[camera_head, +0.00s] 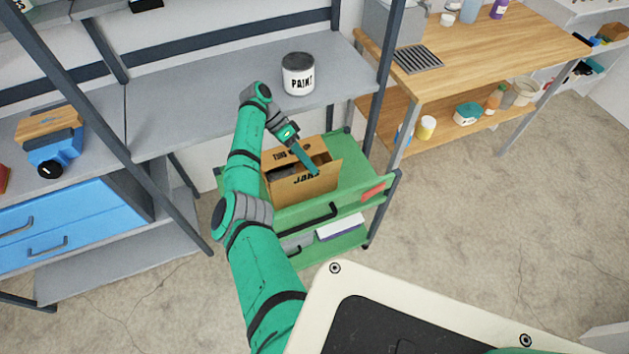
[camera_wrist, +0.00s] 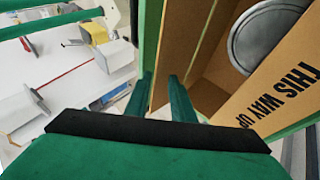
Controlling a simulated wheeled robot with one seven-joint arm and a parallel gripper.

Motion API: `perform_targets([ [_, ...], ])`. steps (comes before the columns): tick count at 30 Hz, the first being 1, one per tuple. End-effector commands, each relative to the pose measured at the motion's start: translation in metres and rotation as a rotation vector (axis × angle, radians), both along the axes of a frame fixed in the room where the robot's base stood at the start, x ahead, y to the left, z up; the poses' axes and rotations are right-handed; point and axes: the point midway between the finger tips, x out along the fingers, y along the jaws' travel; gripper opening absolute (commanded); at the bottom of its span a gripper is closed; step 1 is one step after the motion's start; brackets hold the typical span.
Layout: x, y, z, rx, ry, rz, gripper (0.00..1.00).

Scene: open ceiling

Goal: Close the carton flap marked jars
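An open cardboard carton (camera_head: 284,193) stands on a green trolley. Its front panel bears dark lettering that appears to read JARS (camera_head: 307,179), partly covered by my gripper. In the wrist view a cardboard panel (camera_wrist: 188,35) runs down between the fingers, and a panel marked THIS WAY UP (camera_wrist: 285,85) lies to the right. A round grey lid (camera_wrist: 262,32) shows inside the carton. My gripper (camera_head: 316,172) reaches down to the carton's front right edge. In the wrist view its fingers (camera_wrist: 162,95) are apart, one each side of cardboard; contact cannot be told.
The green trolley (camera_head: 352,192) has a handle and a lower shelf with a white box (camera_head: 340,227). A paint tin (camera_head: 298,77) stands on the grey shelf behind. A wooden bench (camera_head: 480,55) is at the right. The concrete floor right of the trolley is clear.

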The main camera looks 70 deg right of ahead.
Motion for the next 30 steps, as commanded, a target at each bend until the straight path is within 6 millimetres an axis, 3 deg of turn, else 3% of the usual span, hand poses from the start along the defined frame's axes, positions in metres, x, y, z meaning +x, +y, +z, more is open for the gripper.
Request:
perform_targets([
  [11,-0.014,0.025,0.033,-0.002,-0.004,-0.001,0.22],
  [30,-0.056,0.088,0.067,-0.003,-0.002,0.001,0.22],
])
